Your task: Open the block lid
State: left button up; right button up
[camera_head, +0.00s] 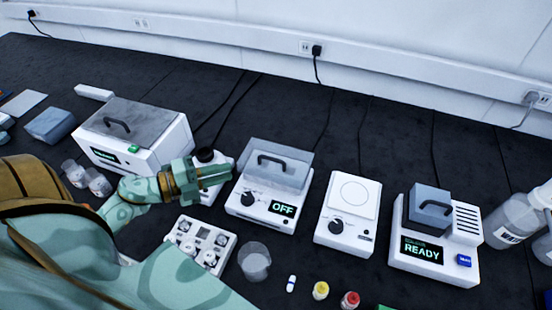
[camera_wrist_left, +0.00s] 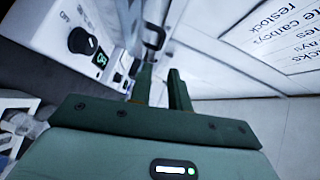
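A white heater unit (camera_head: 250,203) with a black knob and a green "OFF" display stands mid-table. Its grey, see-through lid (camera_head: 290,152) has a dark handle (camera_head: 285,162) on top and looks closed. My left gripper (camera_head: 229,175) is just left of this unit, its fingers pointing right toward the lid. In the left wrist view the gripper (camera_wrist_left: 160,82) has its two fingers apart with nothing between them. The dark handle (camera_wrist_left: 155,37) lies beyond the fingertips there, not touched as far as I can see. My right gripper is in neither view.
A large lidded box (camera_head: 165,155) stands left, partly behind my arm. A tray (camera_head: 200,243), a beaker (camera_head: 254,262) and small vials are in front.

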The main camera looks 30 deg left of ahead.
aim_at(274, 159)
pick_arm(q)
jog(key=x, duration=1.4)
jog(key=shift+w+d+b, duration=0.1)
jog(key=shift+b, duration=0.25)
grip_shut()
